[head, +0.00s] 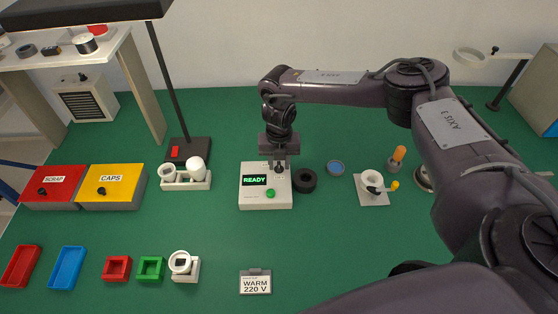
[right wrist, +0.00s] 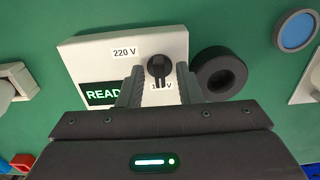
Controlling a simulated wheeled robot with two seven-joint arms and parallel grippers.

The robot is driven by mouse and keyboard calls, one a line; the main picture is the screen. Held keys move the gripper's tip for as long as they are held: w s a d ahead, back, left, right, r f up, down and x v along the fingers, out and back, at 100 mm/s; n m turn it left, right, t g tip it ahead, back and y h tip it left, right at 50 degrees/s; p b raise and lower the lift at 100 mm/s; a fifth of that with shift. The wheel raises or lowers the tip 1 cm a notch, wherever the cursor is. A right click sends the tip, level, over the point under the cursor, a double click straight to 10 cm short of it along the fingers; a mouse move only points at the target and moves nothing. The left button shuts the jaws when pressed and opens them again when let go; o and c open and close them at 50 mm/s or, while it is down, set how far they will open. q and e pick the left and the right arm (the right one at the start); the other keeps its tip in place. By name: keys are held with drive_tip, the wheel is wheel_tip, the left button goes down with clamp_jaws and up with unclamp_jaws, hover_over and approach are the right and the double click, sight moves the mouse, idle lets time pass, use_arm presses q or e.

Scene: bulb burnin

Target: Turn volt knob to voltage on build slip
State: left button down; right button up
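The tester box (head: 254,199) is white, with a display reading READY and a green button (head: 270,193). Its black volt knob (right wrist: 159,68) shows in the right wrist view, with a "220 V" label (right wrist: 124,52) to its upper left and another label (right wrist: 162,86) below it, partly covered. The knob's bar points down toward that lower label. The build slip (head: 255,285) reads "WARM 220 V". My right gripper (head: 280,168) is over the box; in the right wrist view its fingers (right wrist: 158,80) stand apart on either side of the knob, with gaps visible. My left gripper is out of view.
A black ring (head: 304,180) sits close against the box's right side. A white holder with bulbs (head: 186,181) and a lamp base (head: 188,151) stand to the left. A white fixture (head: 372,188) is to the right. The mat between box and slip is clear.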

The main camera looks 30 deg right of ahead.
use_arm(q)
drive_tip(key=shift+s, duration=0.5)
use_arm(e)
clamp_jaws()
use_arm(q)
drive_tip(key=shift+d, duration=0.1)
use_arm(e)
drive_tip(key=m+p, duration=0.2)
drive_tip(key=m, duration=0.3)
drive_tip(key=shift+r, duration=0.1)
drive_tip(key=m+p, duration=0.2)
drive_tip(key=m, duration=0.4)
drive_tip(key=m+p, duration=0.4)
drive_tip(key=m, duration=0.2)
drive_tip(key=shift+r, duration=0.1)
drive_tip(key=m+p, duration=0.2)
drive_tip(key=m, duration=0.2)
drive_tip(key=shift+p, duration=0.4)
use_arm(q)
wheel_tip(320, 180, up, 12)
drive_tip(key=p, duration=0.1)
use_arm(e)
drive_tip(key=shift+m, duration=1.4)
drive_tip(key=shift+w, duration=0.1)
